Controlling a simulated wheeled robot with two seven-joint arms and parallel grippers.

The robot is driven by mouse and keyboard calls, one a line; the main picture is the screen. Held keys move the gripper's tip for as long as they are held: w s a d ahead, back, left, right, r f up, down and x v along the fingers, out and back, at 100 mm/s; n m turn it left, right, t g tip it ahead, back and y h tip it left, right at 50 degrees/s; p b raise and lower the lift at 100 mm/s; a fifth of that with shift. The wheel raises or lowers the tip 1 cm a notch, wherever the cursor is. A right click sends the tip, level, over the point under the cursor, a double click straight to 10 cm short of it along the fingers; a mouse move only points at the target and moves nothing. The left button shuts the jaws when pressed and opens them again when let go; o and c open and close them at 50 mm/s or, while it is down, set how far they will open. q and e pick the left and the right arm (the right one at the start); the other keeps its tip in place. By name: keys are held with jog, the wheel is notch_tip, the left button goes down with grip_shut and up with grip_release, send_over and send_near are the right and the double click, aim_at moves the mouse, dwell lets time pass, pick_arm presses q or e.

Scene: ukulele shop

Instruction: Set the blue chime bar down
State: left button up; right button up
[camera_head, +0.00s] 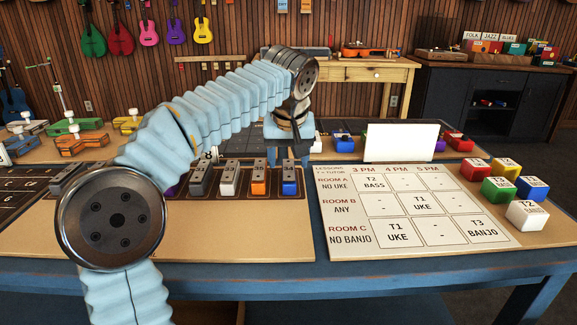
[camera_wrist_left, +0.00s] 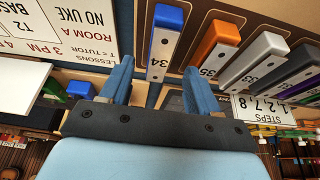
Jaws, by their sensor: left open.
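The blue chime bar (camera_head: 289,180) lies in the rightmost slot of the dark chime rack (camera_head: 303,170), beside the orange chime bar (camera_head: 259,181). In the left wrist view the blue chime bar (camera_wrist_left: 165,42), marked 34, is between the lines of my two fingers. My left gripper (camera_head: 290,155) is open and empty, just behind and above the bar's far end. Its blue fingertips also show in the left wrist view (camera_wrist_left: 160,70), apart from each other with a gap around the bar's near end. My right gripper is out of view.
White (camera_head: 229,180) and grey (camera_head: 199,180) chime bars lie farther left in the rack. A lesson chart (camera_head: 410,208) lies to the right, with coloured blocks (camera_head: 497,189) beside it. A blank white card (camera_head: 401,141) stands behind the chart. My left arm covers part of the rack.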

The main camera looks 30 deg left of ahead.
pick_arm(q)
jog(key=p+v, duration=0.1)
jog(key=v, duration=0.6)
jog(key=shift+r, duration=0.3)
jog(key=shift+d, duration=0.15)
